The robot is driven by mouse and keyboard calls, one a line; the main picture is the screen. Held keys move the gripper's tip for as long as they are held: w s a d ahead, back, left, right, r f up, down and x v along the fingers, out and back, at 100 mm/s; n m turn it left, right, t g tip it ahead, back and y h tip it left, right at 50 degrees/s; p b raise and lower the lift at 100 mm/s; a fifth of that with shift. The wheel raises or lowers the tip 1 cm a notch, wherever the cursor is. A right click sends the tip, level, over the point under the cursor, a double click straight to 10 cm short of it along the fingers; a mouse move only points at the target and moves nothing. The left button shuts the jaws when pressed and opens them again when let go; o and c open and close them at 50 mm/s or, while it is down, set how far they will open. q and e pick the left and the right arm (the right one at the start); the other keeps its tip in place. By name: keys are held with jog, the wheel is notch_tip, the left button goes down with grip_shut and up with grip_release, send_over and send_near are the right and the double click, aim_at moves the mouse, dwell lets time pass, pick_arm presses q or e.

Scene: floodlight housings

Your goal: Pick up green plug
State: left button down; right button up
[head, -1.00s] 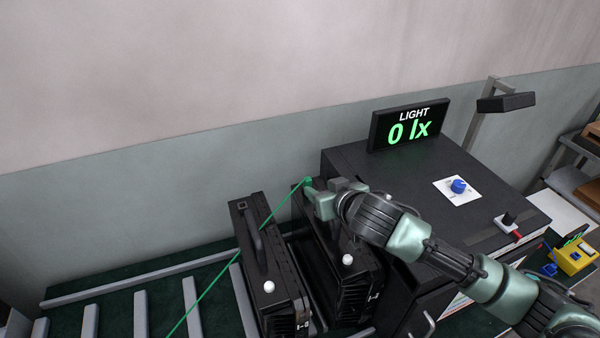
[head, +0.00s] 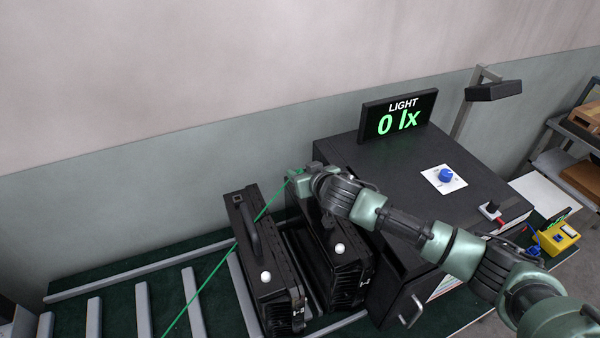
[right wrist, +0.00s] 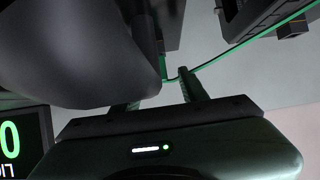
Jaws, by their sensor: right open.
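The green plug (head: 291,175) shows as a small bright green spot behind the right floodlight housing (head: 350,270) in the head view, at the end of a green cable (head: 205,283). My right gripper (head: 297,180) is at the plug and partly covers it. In the right wrist view the gripper (right wrist: 158,85) is open; one finger is plain, the other partly hidden behind a large grey shape. The plug (right wrist: 164,68) shows as a thin green piece between the fingers, near their tips. I cannot tell whether they touch it. My left gripper is not in view.
A second black housing (head: 262,270) with a handle stands to the left on the roller conveyor (head: 143,305). A black cabinet (head: 400,185) with a blue knob and a display (head: 398,117) reading 0 lx is on the right. The wall is close behind.

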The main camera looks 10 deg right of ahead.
grip_shut()
